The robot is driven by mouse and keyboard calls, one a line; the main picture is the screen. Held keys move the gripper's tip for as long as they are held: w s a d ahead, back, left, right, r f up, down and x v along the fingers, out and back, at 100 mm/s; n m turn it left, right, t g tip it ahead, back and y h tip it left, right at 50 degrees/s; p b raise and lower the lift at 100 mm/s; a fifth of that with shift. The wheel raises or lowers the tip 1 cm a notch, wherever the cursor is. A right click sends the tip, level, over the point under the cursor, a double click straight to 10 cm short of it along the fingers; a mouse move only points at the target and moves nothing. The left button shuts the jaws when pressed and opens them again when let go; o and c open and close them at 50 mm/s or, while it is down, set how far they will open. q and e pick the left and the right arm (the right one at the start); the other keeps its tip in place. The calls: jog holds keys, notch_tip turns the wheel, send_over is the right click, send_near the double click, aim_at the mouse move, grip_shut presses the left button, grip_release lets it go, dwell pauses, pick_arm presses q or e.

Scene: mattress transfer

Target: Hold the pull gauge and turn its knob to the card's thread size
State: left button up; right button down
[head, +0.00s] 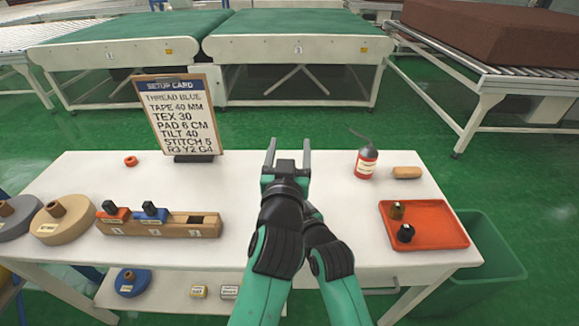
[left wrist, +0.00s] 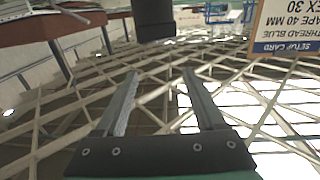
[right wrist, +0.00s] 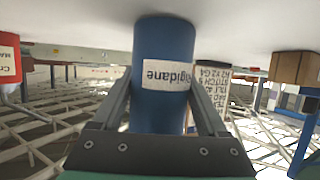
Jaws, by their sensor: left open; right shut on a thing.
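The setup card (head: 178,110) stands upright at the back of the white table and reads TEX 30. It also shows upside down in the left wrist view (left wrist: 285,25). My left gripper (head: 287,150) is open and empty above the table middle. A dark blunt object (left wrist: 154,20) shows beyond its fingertips; I cannot tell what it is. My right gripper (right wrist: 160,100) is shut on a blue cylinder (right wrist: 163,50) with a white label, close to the white tabletop. In the head view my left arm hides that gripper and cylinder. I see no knob or scale clearly.
A wooden rack (head: 150,228) with red and blue blocks and several spools stand at left. A small red ring (head: 130,160) lies near the card. At right are a red bottle (head: 366,163), a tan piece (head: 407,172) and an orange tray (head: 440,238). A green bin (head: 485,245) is beyond.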

pick_arm(q)
notch_tip(320, 180, up, 2)
jog(key=shift+r, duration=0.25)
